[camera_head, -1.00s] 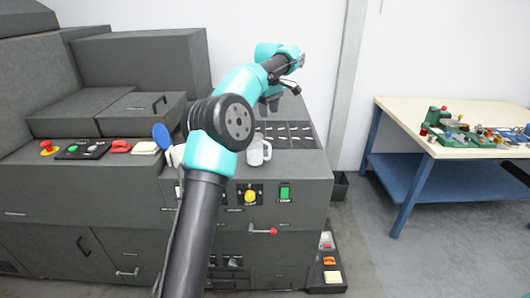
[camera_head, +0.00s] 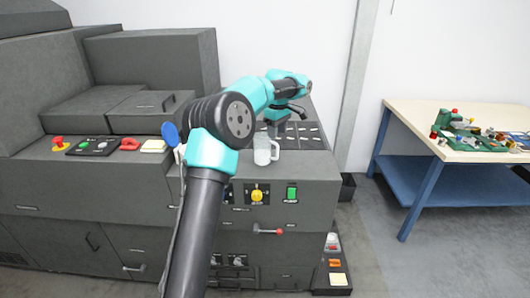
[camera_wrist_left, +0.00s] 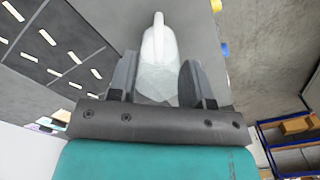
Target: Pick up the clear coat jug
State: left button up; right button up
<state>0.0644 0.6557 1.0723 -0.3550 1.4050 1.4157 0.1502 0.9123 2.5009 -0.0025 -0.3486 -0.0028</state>
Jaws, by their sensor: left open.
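The clear coat jug (camera_head: 263,153) is a whitish, see-through jug with a handle on its right side. It stands upright on the grey machine top near the front edge. My left gripper (camera_head: 279,129) is open and points down just behind the jug in the head view. In the left wrist view the jug (camera_wrist_left: 158,48) lies ahead, with its near part showing between the two spread fingers. I cannot tell whether either finger touches it. My right gripper is not in view.
A panel with several slots (camera_head: 305,134) lies behind the jug. A yellow knob (camera_head: 257,194) and green switch (camera_head: 291,193) sit on the front face below. A blue disc (camera_head: 170,134) stands left of my arm. A workbench (camera_head: 410,106) with parts stands right, across open floor.

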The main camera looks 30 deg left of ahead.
aim_at(277, 157)
pick_arm(q)
jog(key=shift+f, duration=1.9)
jog(key=shift+f, duration=0.1)
jog(key=shift+d+f, duration=0.15)
jog(key=shift+f, duration=2.35)
jog(key=shift+c, duration=0.3)
grip_shut()
